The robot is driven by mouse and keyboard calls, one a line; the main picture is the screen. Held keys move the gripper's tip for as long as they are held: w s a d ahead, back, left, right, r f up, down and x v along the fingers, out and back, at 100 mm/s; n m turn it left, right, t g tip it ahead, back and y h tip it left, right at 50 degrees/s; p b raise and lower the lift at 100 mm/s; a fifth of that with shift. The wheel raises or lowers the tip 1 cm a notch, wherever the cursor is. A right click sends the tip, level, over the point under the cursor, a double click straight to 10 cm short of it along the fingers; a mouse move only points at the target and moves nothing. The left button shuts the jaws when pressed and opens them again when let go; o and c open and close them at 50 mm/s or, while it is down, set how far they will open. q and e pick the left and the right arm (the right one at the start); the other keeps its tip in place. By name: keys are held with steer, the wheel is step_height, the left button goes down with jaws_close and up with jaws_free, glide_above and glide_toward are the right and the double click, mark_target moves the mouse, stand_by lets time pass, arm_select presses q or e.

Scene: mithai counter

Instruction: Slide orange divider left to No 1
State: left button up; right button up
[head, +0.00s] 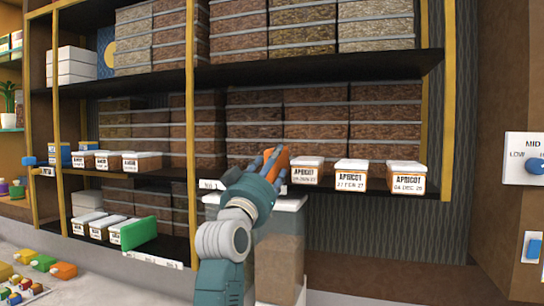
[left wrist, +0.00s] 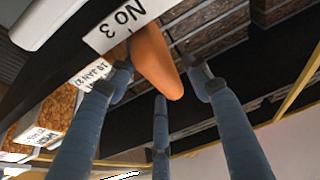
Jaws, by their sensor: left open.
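The orange divider (head: 282,163) stands on the middle shelf, just left of the apricot boxes (head: 306,172), partly hidden by my gripper in the head view. My left gripper (head: 268,166) reaches up to it with its blue fingers open. In the left wrist view the orange divider (left wrist: 155,62) lies between the spread fingers (left wrist: 160,85); I cannot tell whether any finger touches it. A tag reading No 3 (left wrist: 115,25) is beside it. In the head view a tag that seems to read No 1 (head: 209,184) sits on the shelf edge left of the gripper. My right gripper is not in view.
Several boxes (head: 130,160) stand at the left of the middle shelf (head: 350,191). A green divider (head: 139,234) is on the lower shelf. A yellow upright (head: 190,120) crosses the shelves. A clear-sided container (head: 280,250) stands below the gripper. A wall control (head: 524,160) is at the far right.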

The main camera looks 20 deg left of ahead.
arm_select(q)
steer(key=shift+w+r, duration=0.1)
steer(key=shift+w, duration=0.15)
jaws_close()
steer(key=shift+a, duration=0.15)
